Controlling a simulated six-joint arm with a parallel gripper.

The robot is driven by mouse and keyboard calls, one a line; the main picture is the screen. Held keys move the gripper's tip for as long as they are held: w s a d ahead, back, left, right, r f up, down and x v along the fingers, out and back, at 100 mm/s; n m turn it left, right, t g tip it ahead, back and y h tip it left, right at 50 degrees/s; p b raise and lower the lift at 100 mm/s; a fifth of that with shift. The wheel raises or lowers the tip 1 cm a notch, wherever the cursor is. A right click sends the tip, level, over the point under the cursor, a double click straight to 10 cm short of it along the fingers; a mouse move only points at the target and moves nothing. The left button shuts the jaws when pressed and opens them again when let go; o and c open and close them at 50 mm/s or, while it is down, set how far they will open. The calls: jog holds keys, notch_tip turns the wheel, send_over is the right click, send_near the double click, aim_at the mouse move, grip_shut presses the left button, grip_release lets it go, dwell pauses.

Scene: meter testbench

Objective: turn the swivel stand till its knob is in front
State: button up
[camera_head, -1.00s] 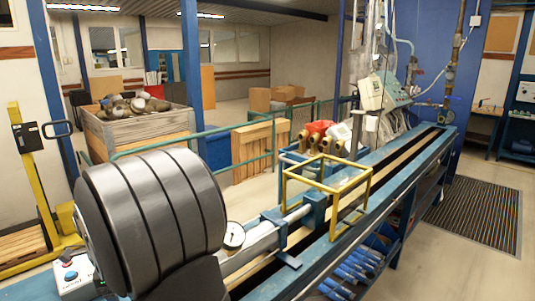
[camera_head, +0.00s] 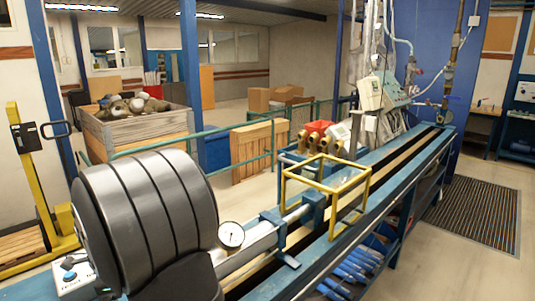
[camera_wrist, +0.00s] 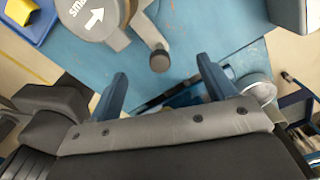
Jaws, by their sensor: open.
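In the wrist view, the swivel stand (camera_wrist: 92,18) shows at the top left as a grey round top with a white arrow and partly cut-off lettering. A short arm reaches from it toward the lower right and bears a dark round knob (camera_wrist: 159,61). My gripper (camera_wrist: 164,82) is open, with its two blue fingers apart and nothing seen between them. The knob appears just beyond the gap between the fingertips, nearer the middle than either finger. I cannot tell whether anything touches. In the head view, the stand and gripper are not visible behind my large dark arm.
A blue and yellow object (camera_wrist: 24,14) lies beside the stand in the wrist view. The head view shows a dial gauge (camera_head: 231,235), a yellow frame (camera_head: 327,187) along the blue bench, and a white button box (camera_head: 72,278) at the lower left.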

jog(key=shift+f, duration=0.9)
jog(key=c, duration=0.4)
jog(key=shift+c, duration=0.2)
